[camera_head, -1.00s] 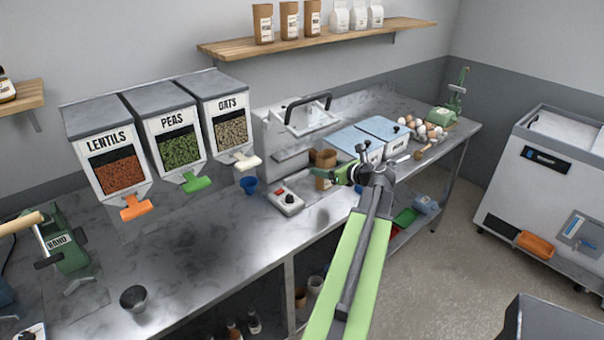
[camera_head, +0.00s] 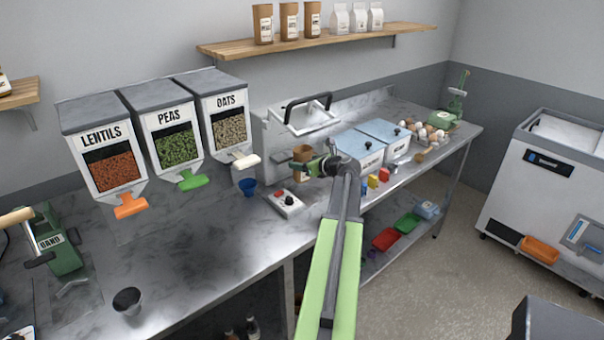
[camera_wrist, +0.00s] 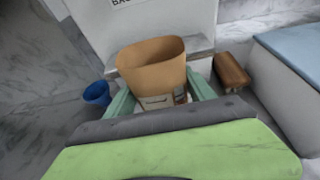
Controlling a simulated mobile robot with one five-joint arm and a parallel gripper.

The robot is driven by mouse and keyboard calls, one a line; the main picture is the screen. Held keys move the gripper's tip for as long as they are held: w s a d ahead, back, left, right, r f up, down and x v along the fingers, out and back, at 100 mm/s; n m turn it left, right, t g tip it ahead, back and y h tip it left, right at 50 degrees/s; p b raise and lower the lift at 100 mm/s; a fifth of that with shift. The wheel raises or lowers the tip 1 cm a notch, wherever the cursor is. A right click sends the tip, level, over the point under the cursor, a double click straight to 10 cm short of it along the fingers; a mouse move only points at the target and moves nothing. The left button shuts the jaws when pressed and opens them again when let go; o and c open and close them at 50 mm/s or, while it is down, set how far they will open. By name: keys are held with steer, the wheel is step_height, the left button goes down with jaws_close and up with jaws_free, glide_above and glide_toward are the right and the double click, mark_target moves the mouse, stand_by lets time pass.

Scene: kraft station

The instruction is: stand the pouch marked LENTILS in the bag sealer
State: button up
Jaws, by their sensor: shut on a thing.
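My gripper (camera_head: 308,167) is shut on an open-topped brown paper pouch (camera_head: 302,153), which it holds upright in front of the bag sealer. In the wrist view the pouch (camera_wrist: 152,65) sits between the green fingers (camera_wrist: 158,102). A pale label with dark print shows low on it, but I cannot read the name. The bag sealer (camera_head: 275,130) is a white upright unit with a dark raised handle at the back of the counter. Its white face (camera_wrist: 140,25) is just behind the pouch in the wrist view. Whether the pouch touches the sealer's ledge I cannot tell.
A blue cup (camera_head: 248,187) and a switch box (camera_head: 285,203) stand left of the pouch. A brown block (camera_wrist: 231,71) and blue-lidded bins (camera_head: 358,147) are to the right. Dispensers for lentils (camera_head: 112,172), peas and oats stand left. The counter's front left is mostly clear.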

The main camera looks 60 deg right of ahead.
step_height(320, 180, down, 4)
steer(key=b, duration=0.3)
steer(key=shift+r, duration=0.15)
steer(key=shift+w+d, duration=0.1)
steer(key=shift+w, duration=0.1)
steer(key=shift+r, duration=0.15)
steer(key=shift+f, duration=0.25)
steer(key=o, duration=1.8)
steer(key=shift+r, duration=0.1)
steer(key=shift+r, duration=0.2)
steer(key=p+v, duration=0.4)
steer(key=v, duration=0.8)
